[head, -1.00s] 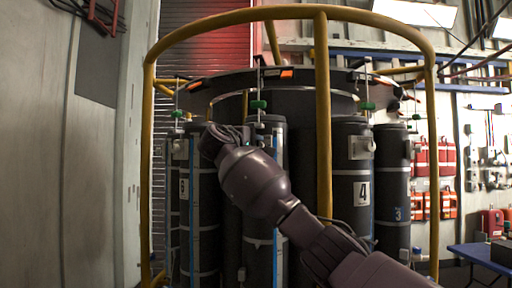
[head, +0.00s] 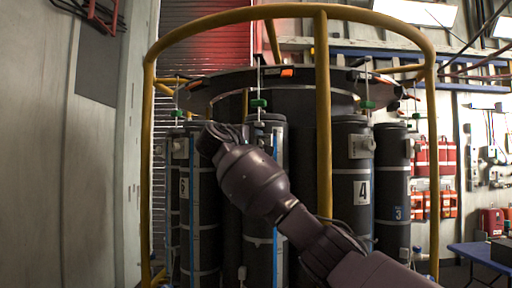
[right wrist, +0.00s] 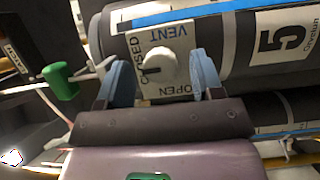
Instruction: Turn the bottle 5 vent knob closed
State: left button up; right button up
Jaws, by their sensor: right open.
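The bottle 5 vent knob (right wrist: 158,68) is round and white with a dark mark on its left part. It sits on a pale plate (right wrist: 147,93) lettered CLOSED, VENT and OPEN. The plate is on dark bottle 5 (right wrist: 232,48), whose number label (right wrist: 285,37) is at the right. My right gripper (right wrist: 162,60) is open, its two blue-grey fingers on either side of the knob; I cannot tell whether they touch it. In the head view my right arm (head: 255,182) reaches to the central bottle (head: 262,235), and the knob and fingertips are hidden. My left gripper is not in view.
A yellow tubular frame (head: 323,110) surrounds the dark bottles, with one upright close to my right arm. Bottle 4 (head: 350,225) stands right of the arm. A green fitting (right wrist: 60,80) lies left of the fingers. A blue table (head: 480,256) is at the far right.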

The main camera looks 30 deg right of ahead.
jog(key=b+v, duration=0.1)
jog(key=v, duration=0.9)
jog(key=shift+a, duration=0.1)
